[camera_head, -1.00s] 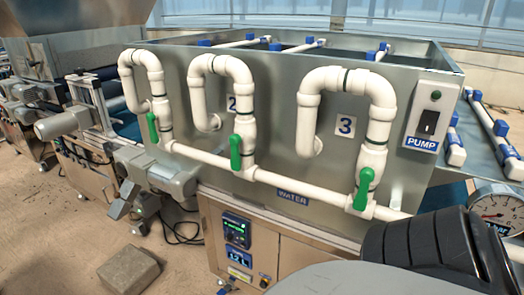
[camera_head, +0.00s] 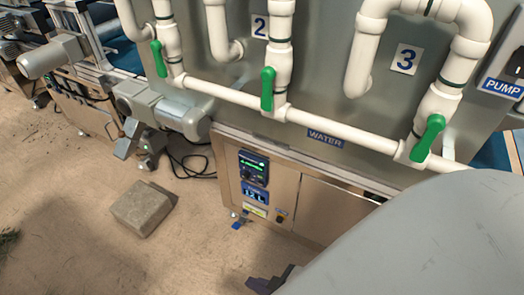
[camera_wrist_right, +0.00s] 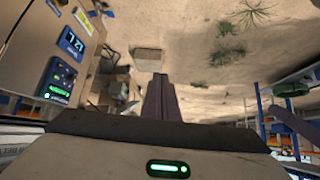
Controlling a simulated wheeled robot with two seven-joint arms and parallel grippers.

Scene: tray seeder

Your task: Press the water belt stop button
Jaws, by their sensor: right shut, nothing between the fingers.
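The water cabinet (camera_head: 325,205) carries a dark control panel (camera_head: 253,168) with a green-lit readout and small controls. Below it are a blue display (camera_head: 255,196), a yellow label (camera_head: 255,211) and a small dark switch (camera_head: 281,216). I cannot tell which control is the water belt stop button. My right gripper (camera_head: 272,281) shows only as dark fingertips at the bottom edge, below and apart from the cabinet. In the right wrist view the gripper (camera_wrist_right: 161,82) is shut and empty, with the control panel (camera_wrist_right: 58,84) to its left. My left gripper is out of view.
White pipes (camera_head: 240,97) with green valves (camera_head: 267,88) run across the tank above the cabinet. A grey motor (camera_head: 180,112) juts out on the left. A stone block (camera_head: 143,207) lies on the floor. Floor in front of the cabinet is otherwise largely clear.

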